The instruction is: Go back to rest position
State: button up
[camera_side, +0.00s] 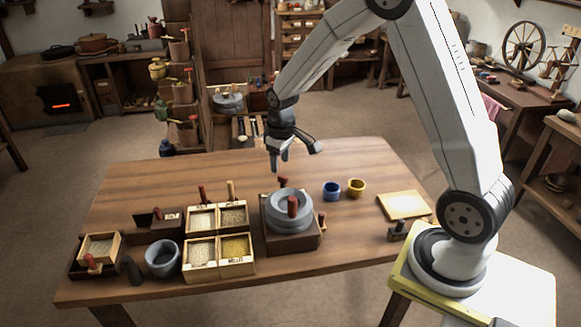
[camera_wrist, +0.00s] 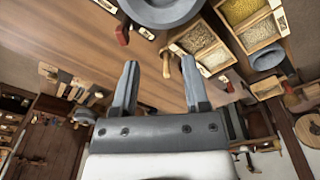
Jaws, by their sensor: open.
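My gripper (camera_side: 281,163) is open and empty, held above the back part of the wooden table (camera_side: 160,178) in the side view. Its two fingers also show spread apart in the wrist view (camera_wrist: 160,84). The stone quern (camera_side: 289,212) sits on a dark wooden base in front of and below my gripper, with red-brown handles standing on it. The quern's grey edge also shows at the top of the wrist view (camera_wrist: 165,12). My gripper is apart from the quern and touches nothing that I can see.
Grain boxes (camera_side: 219,240) stand left of the quern, with a grey mortar (camera_side: 163,259) beside them. A blue cup (camera_side: 332,191), a yellow cup (camera_side: 357,188) and a pale board (camera_side: 405,206) lie to the right. The table's back left is bare. A shelf of pots (camera_side: 181,90) stands behind.

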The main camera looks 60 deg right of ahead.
jog(key=s+a+r+t, duration=0.1)
jog(key=s+a+r, duration=0.1)
jog(key=s+a, duration=0.8)
jog(key=s, duration=0.5)
jog(key=shift+a+r+m+t, duration=0.2)
jog(key=shift+r+m+t, duration=0.15)
jog(key=shift+m+t, duration=0.05)
